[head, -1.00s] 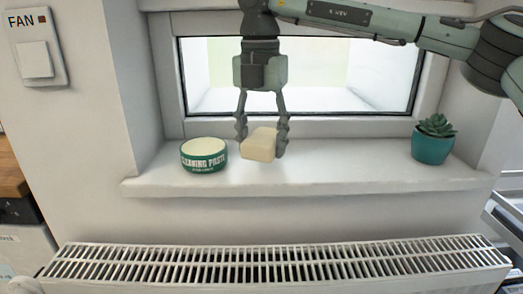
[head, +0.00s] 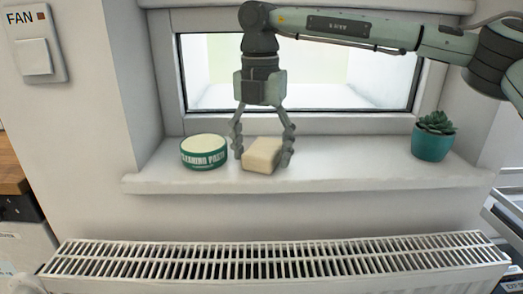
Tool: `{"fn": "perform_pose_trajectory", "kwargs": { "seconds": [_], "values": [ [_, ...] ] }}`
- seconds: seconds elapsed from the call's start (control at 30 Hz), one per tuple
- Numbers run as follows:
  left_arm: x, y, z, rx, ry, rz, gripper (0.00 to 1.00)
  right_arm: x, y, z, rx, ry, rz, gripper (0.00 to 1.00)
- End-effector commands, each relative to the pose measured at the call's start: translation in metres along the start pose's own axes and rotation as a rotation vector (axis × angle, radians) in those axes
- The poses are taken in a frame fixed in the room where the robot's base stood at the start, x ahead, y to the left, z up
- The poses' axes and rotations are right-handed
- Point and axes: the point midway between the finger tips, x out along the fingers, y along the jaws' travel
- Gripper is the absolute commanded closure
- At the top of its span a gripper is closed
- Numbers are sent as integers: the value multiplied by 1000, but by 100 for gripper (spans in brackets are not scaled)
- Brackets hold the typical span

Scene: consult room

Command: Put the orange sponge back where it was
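A pale cream block (head: 262,155), the only sponge-like thing in view and not orange here, lies on the white window sill (head: 340,178). My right gripper (head: 263,157) points down over it from above. Its fingers are spread to either side of the block, and it looks open. Whether a fingertip still touches the block is hard to tell. My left gripper is not in view.
A green and white tin of cleaning paste (head: 203,153) stands just left of the block. A succulent in a teal pot (head: 433,140) stands at the sill's right end. The sill between block and pot is clear. A white radiator (head: 270,262) is below.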

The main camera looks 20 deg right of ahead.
Motion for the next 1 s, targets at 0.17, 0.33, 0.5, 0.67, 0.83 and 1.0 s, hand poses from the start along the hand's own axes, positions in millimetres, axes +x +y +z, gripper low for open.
{"fn": "perform_pose_trajectory", "kwargs": {
  "seconds": [0.17, 0.33, 0.5, 0.67, 0.83, 1.0],
  "values": [
    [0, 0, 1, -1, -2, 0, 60, 0, 0, 0, 0, 0, 0, 27],
    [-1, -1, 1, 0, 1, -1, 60, -2, 0, 0, 0, 0, 0, 27],
    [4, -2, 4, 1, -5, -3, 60, -25, 1, 0, 0, -2, 4, 27],
    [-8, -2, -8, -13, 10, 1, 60, -62, 1, 0, 0, -2, 4, 27],
    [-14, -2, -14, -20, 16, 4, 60, -96, 1, 0, -1, -2, 2, 27],
    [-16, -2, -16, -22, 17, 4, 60, -117, 1, 0, -1, -1, 1, 27]
  ]
}}
